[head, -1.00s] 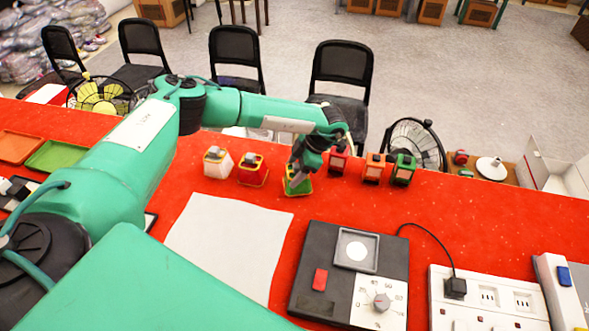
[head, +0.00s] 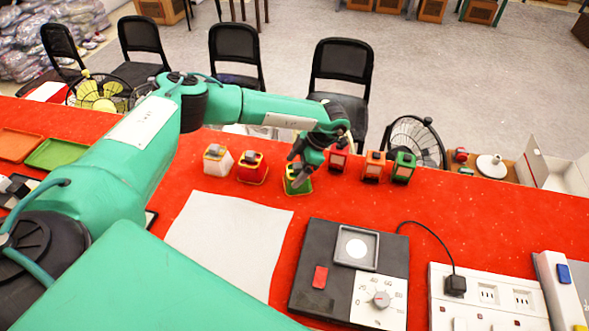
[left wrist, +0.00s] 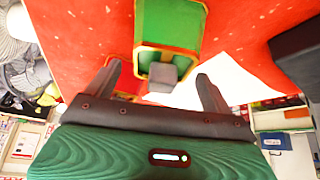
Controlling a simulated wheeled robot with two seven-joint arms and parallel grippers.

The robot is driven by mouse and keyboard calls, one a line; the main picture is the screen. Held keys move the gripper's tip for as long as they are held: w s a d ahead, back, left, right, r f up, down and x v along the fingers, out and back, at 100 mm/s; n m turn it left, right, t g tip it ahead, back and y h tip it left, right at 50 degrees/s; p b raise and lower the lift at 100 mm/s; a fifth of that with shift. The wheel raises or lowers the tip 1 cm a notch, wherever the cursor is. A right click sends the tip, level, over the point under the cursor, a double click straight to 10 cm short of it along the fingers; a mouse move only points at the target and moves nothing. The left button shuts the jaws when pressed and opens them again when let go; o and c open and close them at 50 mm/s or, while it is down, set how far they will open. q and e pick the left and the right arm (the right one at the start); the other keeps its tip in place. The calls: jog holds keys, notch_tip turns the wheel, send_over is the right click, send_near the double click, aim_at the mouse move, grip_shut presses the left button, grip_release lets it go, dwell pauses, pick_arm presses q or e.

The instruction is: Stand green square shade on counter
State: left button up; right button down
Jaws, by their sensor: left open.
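The green square shade (head: 299,186) stands on the red counter (head: 400,215), just past the far right corner of a pale cloth. In the left wrist view the shade (left wrist: 168,28) shows green walls, yellowish edges and a grey knob facing my gripper. My left gripper (head: 297,168) is just above the shade. In the left wrist view its two fingers (left wrist: 157,78) are spread on either side of the knob, with gaps, and hold nothing. In the head view the gripper partly hides the shade's top. My right gripper is not in view.
A white shade (head: 217,163) and a red shade (head: 251,170) stand to the left. Small red, orange (head: 373,168) and green lamps stand to the right. A black tester box (head: 318,300) and power strip (head: 490,318) are nearer. The pale cloth (head: 228,240) lies flat and empty.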

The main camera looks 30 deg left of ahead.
pick_arm(q)
jog(key=b+v, duration=0.3)
jog(key=v, duration=0.8)
jog(key=shift+d, duration=0.1)
